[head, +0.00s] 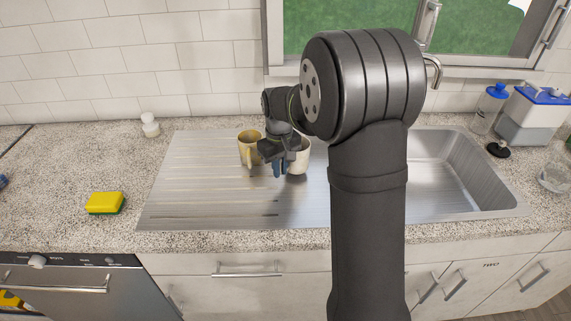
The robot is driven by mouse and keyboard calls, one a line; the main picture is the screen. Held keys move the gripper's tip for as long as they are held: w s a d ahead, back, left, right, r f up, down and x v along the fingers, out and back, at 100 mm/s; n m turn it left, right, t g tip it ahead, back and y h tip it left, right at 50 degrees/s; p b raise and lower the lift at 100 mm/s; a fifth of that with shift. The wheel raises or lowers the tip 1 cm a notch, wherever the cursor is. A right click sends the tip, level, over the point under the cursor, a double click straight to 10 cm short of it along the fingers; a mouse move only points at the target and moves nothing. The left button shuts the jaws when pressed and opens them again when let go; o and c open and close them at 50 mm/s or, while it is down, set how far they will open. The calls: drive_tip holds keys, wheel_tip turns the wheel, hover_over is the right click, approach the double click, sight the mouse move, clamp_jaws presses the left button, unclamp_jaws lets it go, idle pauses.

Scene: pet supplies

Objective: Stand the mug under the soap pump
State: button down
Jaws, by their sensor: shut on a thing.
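A cream mug (301,158) is on the steel draining board, partly hidden behind my gripper. My gripper (280,169) points down at its left side, shut on the mug; the exact contact is hard to make out. A tan mug (249,146) stands upright just to the left, its handle toward the front.
The steel draining board (190,185) is clear at left and front. The sink basin (455,170) lies to the right. A yellow-green sponge (105,203) and small white bottle (150,125) are on the left counter. A blue-capped bottle (487,112) and blue-lidded container (533,120) stand at right.

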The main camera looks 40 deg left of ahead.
drive_tip(key=shift+f, duration=0.9)
drive_tip(key=shift+f, duration=0.15)
drive_tip(key=c, duration=1.5)
unclamp_jaws()
wheel_tip(320, 180, up, 12)
drive_tip(key=shift+r, duration=0.2)
